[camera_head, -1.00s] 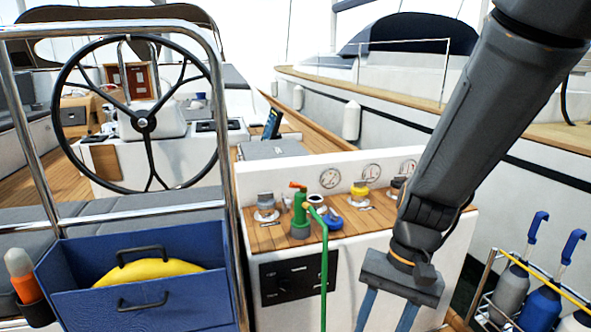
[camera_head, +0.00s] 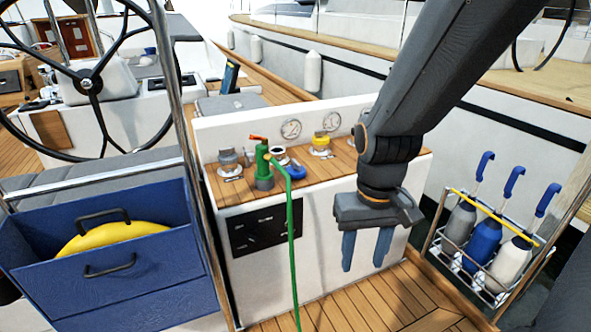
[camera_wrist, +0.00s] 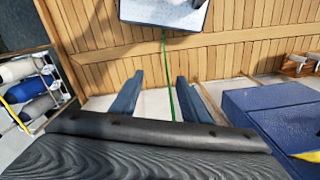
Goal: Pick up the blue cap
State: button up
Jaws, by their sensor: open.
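The blue cap (camera_head: 295,170) lies on the wooden top of the white console (camera_head: 318,165). It sits just right of the green hose fitting (camera_head: 263,170), and the green hose passes close to it. My gripper (camera_head: 364,262) is open and empty, pointing down to the right of the cap. In the head view its blue fingers show against the console's white front. In the wrist view the open fingers (camera_wrist: 160,78) have the green hose (camera_wrist: 165,70) showing between them. I cannot make out the cap in the wrist view.
A grey cap (camera_head: 229,158) and a yellow cap (camera_head: 321,142) are on the same console top. A bottle rack (camera_head: 485,270) stands at the right. Wooden deck (camera_head: 380,300) lies between.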

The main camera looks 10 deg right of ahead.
aim_at(294, 175)
jog(key=k, duration=0.6)
jog(key=z, duration=0.7)
jog(key=i, duration=0.7)
jog(key=z, duration=0.5)
jog(key=i, duration=0.75)
jog(key=u, duration=0.6)
jog(key=i, duration=0.55)
jog(key=u, duration=1)
jog(key=i, duration=0.25)
jog(key=u, duration=0.2)
